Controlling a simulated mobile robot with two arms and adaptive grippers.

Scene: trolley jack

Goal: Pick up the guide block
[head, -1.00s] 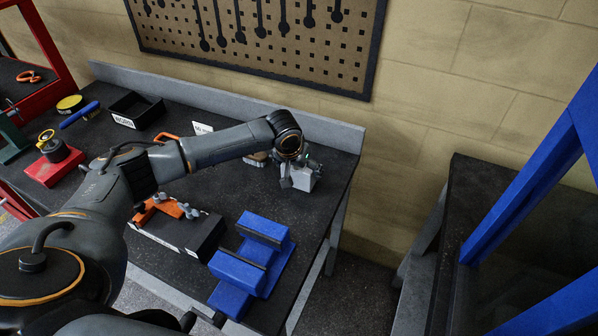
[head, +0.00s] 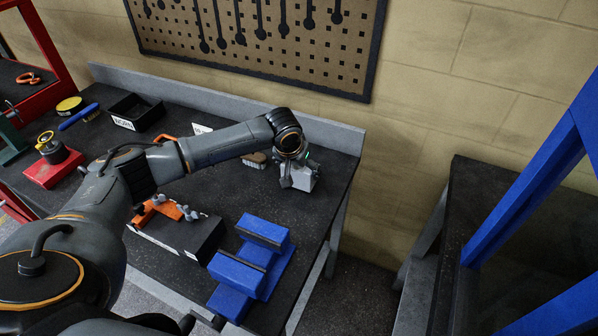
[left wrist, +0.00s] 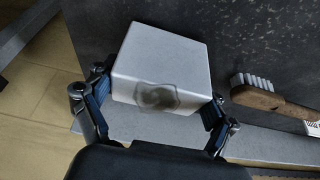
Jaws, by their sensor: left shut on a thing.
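The guide block is a light grey metal block (head: 303,178) at the back right of the bench in the head view. In the left wrist view the block (left wrist: 160,65) shows large, with a dark smudge on its near face. My left gripper (head: 296,180) is shut on it, with a finger on each side; the fingers also show in the left wrist view (left wrist: 155,108). I cannot tell whether the block touches the bench top. My right gripper is not in view.
A wooden brush (left wrist: 268,98) lies beside the block. A blue vise (head: 250,262) and a dark box with orange clamps (head: 180,235) stand nearer on the bench (head: 250,195). The bench's raised back edge (head: 335,132) is close behind the block. A blue frame (head: 520,190) stands at right.

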